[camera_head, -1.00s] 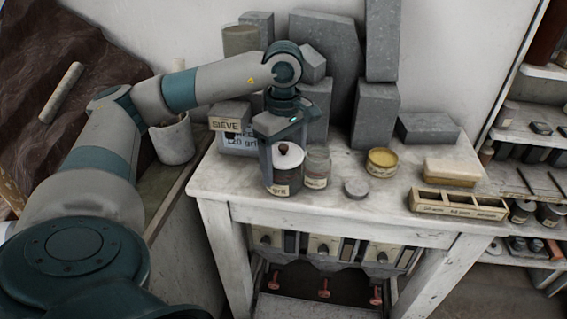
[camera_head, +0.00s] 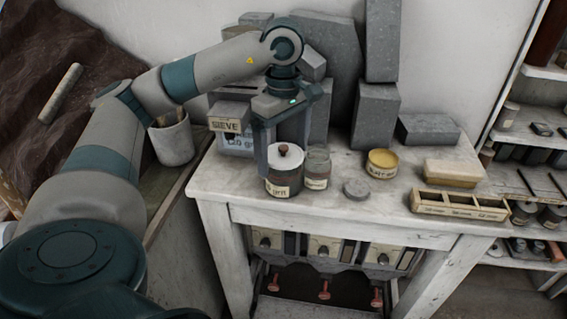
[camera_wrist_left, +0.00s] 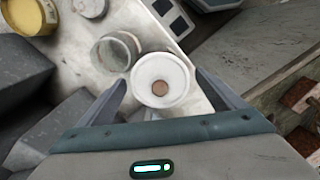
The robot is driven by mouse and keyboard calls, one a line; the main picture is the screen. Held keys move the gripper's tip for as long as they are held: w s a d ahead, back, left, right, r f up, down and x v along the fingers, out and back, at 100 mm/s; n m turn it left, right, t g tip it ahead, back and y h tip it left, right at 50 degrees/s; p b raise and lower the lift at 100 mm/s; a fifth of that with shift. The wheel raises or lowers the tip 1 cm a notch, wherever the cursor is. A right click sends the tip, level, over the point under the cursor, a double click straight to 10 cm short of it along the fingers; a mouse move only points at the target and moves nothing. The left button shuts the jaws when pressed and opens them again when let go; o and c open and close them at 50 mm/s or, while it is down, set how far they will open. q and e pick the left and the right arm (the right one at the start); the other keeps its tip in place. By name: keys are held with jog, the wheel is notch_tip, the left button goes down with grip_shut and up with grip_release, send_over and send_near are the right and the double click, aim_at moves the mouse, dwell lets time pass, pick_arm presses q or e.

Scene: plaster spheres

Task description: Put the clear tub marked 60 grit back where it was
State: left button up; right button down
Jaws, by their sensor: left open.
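A squat tub with a white lid and brown knob (camera_head: 284,178) stands upright near the table's front left corner. Its label ends in what looks like "grit"; the number is not readable. My left gripper (camera_head: 283,156) is open, pointing down, with a finger on either side of the tub's upper part. In the left wrist view the round white lid (camera_wrist_left: 160,80) lies between the spread fingers, with a gap at the sides. A glass jar (camera_head: 317,170) stands close on the right of the tub. My right gripper is not in view.
A box marked 120 grit (camera_head: 236,143) sits behind on the left under a SIEVE sign (camera_head: 223,125). A yellow-topped tin (camera_head: 382,163), a grey disc (camera_head: 356,189) and a divided wooden tray (camera_head: 458,205) are to the right. Grey stone blocks (camera_head: 375,115) stand behind.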

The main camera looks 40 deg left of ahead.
pick_arm(q)
notch_tip(320, 180, up, 4)
jog(key=shift+w+r, duration=0.1)
jog(key=shift+r, duration=0.1)
jog(key=shift+r+p, duration=0.3)
jog(key=shift+r, duration=1.5)
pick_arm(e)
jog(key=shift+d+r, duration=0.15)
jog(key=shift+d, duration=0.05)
pick_arm(q)
jog(key=shift+c, duration=0.5)
